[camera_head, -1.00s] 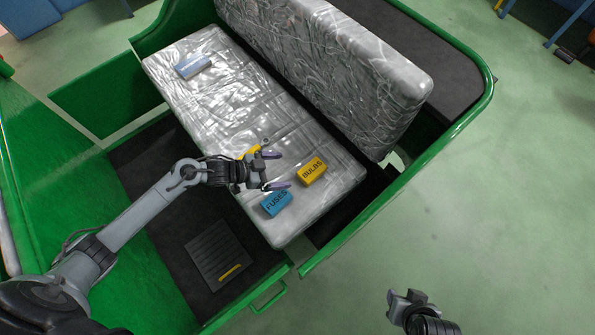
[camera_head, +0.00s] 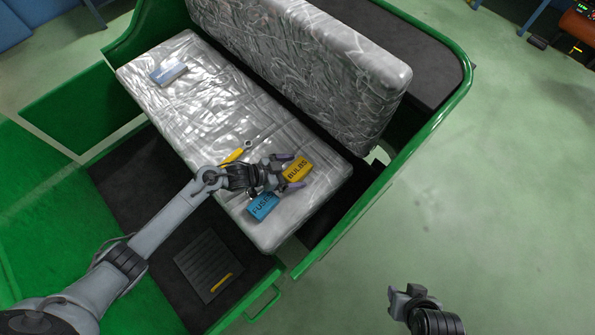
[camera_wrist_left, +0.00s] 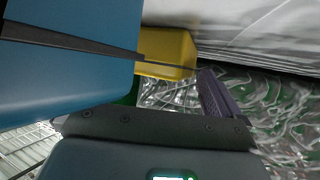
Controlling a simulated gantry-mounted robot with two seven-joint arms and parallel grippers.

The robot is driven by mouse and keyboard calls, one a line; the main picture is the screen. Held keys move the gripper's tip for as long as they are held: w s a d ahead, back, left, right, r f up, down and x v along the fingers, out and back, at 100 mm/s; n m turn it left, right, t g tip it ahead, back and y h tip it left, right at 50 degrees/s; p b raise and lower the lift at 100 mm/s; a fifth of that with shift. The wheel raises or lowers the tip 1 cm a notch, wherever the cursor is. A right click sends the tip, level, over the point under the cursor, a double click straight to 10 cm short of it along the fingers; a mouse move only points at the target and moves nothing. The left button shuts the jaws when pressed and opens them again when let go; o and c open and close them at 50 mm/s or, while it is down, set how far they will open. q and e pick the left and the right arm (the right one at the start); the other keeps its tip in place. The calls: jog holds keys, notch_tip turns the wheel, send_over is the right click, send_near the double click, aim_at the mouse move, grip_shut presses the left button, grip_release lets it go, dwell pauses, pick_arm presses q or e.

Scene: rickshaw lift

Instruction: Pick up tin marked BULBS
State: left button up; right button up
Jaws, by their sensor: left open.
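The yellow tin marked BULBS (camera_head: 299,169) lies on the silver seat near its right end. My left gripper (camera_head: 288,171) is open, with its fingertips reaching to either side of the tin's near end. Whether they touch it is unclear. The blue tin marked FUSES (camera_head: 262,206) lies just below, close to the lower finger and partly hidden by it. In the left wrist view the yellow tin (camera_wrist_left: 168,52) shows past a large blue tin (camera_wrist_left: 60,75) in the foreground, with a purple-grey finger (camera_wrist_left: 218,95) at right. My right gripper (camera_head: 412,296) is low at the right, away from the seat; its jaw state is unclear.
The padded seat (camera_head: 200,105) has a tall silver backrest (camera_head: 310,60) behind the tins. A yellow-handled tool (camera_head: 236,154) lies beside my left wrist. A pale blue box (camera_head: 168,72) lies at the far left end. Green bodywork (camera_head: 400,165) edges the right side.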

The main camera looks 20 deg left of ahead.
pick_arm(q)
jog(key=c, duration=1.3)
jog(key=shift+o, duration=0.2)
